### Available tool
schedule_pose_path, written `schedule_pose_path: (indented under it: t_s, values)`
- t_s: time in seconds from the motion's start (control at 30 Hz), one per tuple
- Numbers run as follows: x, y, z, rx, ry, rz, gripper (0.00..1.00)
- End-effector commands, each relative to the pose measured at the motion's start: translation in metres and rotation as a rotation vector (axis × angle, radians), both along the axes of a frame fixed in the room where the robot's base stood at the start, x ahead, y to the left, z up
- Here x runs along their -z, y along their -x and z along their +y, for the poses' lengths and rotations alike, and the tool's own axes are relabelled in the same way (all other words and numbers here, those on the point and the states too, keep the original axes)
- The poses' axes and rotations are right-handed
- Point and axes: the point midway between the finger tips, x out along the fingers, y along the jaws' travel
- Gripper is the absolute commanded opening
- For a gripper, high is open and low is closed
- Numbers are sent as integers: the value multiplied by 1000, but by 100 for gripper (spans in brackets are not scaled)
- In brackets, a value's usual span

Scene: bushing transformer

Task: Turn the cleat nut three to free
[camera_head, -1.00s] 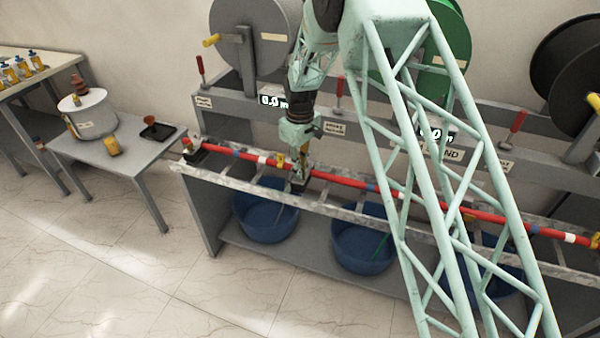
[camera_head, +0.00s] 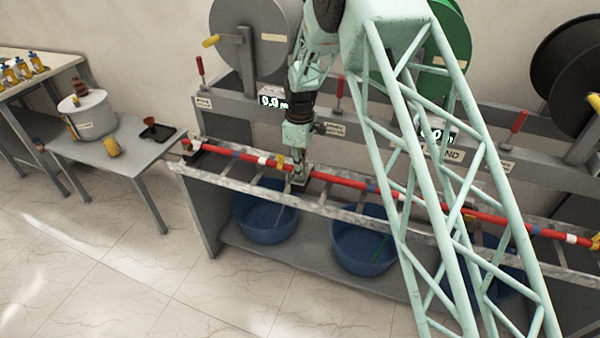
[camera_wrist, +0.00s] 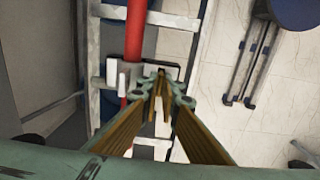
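A long red cable (camera_head: 343,181) with white and blue bands lies along the metal ladder rack (camera_head: 332,209). A pale cleat (camera_wrist: 114,78) sits by the cable in the wrist view. My gripper (camera_head: 299,182) points down at the rack beside the cable, near a yellow piece (camera_head: 281,162) on it. In the wrist view, my gripper's fingertips (camera_wrist: 163,80) are close together just right of the cleat. A small brownish shape shows between them. I cannot tell whether it is a nut or part of a finger. The cleat nut is not clearly visible.
Blue tubs (camera_head: 265,218) stand on the shelf below the rack. Red-handled levers (camera_head: 338,92) and reels (camera_head: 255,40) stand behind it. A grey side table (camera_head: 130,160) holds a white drum (camera_head: 88,113). The floor in front is clear.

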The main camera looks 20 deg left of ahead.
Motion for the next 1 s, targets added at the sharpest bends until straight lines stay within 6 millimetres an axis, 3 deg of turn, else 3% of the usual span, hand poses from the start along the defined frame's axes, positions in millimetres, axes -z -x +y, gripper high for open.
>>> schedule_pose_path:
  t_s: [0.13, 0.3, 0.73, 1.0]
  values:
    - [0, 0, 0, 0, 1, 1, 0]
    - [0, 0, 0, 0, 1, 1, 18]
    - [-3, 0, 0, 1, 0, 0, 18]
    - [-22, -1, 0, 1, -1, -2, 18]
